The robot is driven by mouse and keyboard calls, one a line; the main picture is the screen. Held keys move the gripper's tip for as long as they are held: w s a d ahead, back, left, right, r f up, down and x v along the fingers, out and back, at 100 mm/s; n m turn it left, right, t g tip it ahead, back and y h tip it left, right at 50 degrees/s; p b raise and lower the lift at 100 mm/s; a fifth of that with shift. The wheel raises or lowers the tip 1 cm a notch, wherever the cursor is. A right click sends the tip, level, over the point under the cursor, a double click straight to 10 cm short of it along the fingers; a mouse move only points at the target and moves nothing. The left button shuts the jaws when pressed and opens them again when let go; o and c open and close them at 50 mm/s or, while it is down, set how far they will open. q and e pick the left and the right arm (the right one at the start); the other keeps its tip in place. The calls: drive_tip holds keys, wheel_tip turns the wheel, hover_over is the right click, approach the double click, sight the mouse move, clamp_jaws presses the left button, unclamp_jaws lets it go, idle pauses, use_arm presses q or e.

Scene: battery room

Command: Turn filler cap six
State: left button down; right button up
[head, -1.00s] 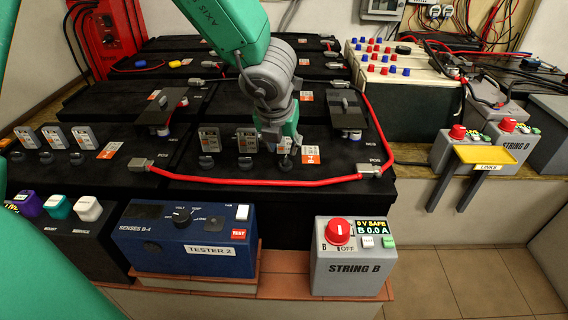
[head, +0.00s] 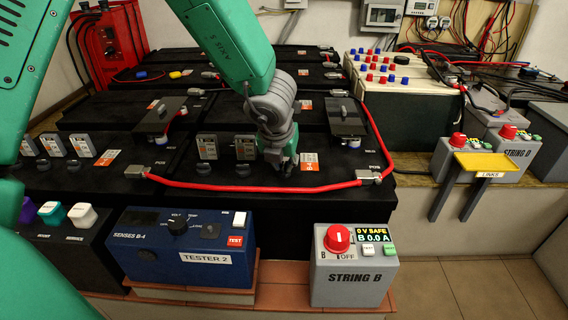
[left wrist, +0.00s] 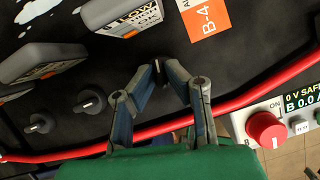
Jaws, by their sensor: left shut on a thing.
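The front battery row has black filler caps. The rightmost cap, filler cap six by its place in the row, shows as a dark knob between my fingertips in the left wrist view (left wrist: 158,82). My left gripper (head: 283,165) points down at it in the head view, largely hiding it. In the left wrist view the two fingers (left wrist: 162,78) are shut on this cap. Two neighbouring caps, the middle one (head: 245,172) and the left one (head: 207,168), stand free to its left. My right gripper is in neither view.
A red cable (head: 250,186) runs just in front of the caps to a grey terminal (head: 368,177). Grey upright tags (head: 207,147) stand behind the caps. Tester 2 (head: 180,246) and the String B box (head: 352,272) stand in front, lower down.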

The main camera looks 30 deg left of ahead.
use_arm(q)
drive_tip(key=shift+m, duration=0.3)
drive_tip(key=m+h+p, duration=0.1)
drive_tip(key=m+p, duration=0.1)
drive_tip(key=shift+s+r+m+p, duration=0.1)
drive_tip(key=shift+r+m+p, duration=0.05)
drive_tip(key=shift+m+p, duration=0.2)
drive_tip(key=m+h+p, duration=0.1)
drive_tip(key=m+p, duration=0.2)
drive_tip(key=p, duration=0.2)
drive_tip(key=m+h+p, duration=0.1)
drive_tip(key=m+p, duration=0.3)
drive_tip(key=p, duration=0.2)
drive_tip(key=m+g+h+p, duration=0.1)
drive_tip(key=m+p, duration=0.2)
drive_tip(key=p, duration=0.3)
drive_tip(key=shift+w+a+h, duration=0.2)
drive_tip(key=shift+a+h, duration=0.2)
drive_tip(key=shift+a+m+g+h+p, duration=0.1)
drive_tip(key=shift+m+g+h+p, duration=0.25)
drive_tip(key=shift+m+p, duration=0.85)
drive_tip(key=shift+w, duration=0.1)
drive_tip(key=c, duration=1.8)
unclamp_jaws()
drive_tip(key=shift+o, duration=0.9)
drive_tip(key=shift+f, duration=0.2)
